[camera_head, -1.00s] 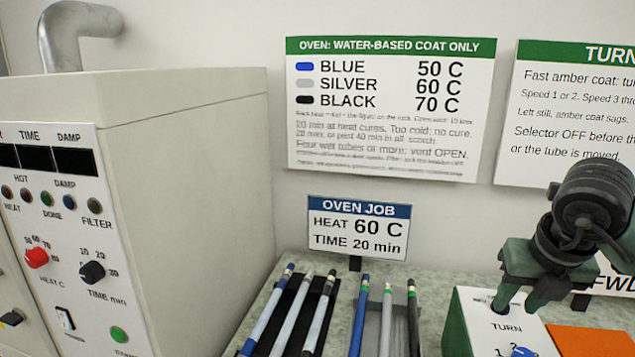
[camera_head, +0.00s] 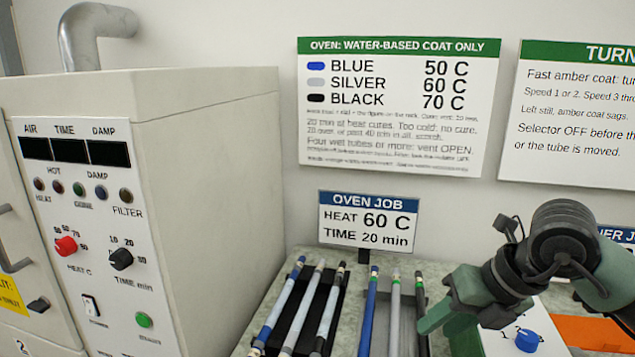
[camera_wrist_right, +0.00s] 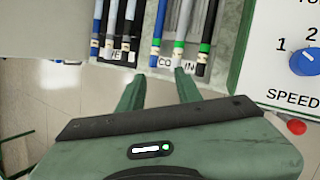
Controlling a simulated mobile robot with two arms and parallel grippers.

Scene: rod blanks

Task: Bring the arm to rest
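My right gripper (camera_head: 438,304) hangs over the counter at the lower right of the head view, left of the white control box. In the right wrist view its two green fingers (camera_wrist_right: 160,84) are apart, with nothing held between them. The left gripper is not in view. Three pale rods (camera_head: 303,307) with blue or dark ends lie in a black rack. To their right, a blue rod (camera_head: 368,312), a grey rod (camera_head: 394,315) and a black rod (camera_head: 420,300) lie in a grey rack, close to the right gripper.
An oven (camera_head: 210,180) with knobs and buttons stands at the left. The control box (camera_head: 500,342) has a blue knob (camera_head: 526,340). An orange surface (camera_head: 590,334) lies to its right. Signs (camera_head: 400,105) hang on the wall. An oven job card (camera_head: 367,220) stands behind the racks.

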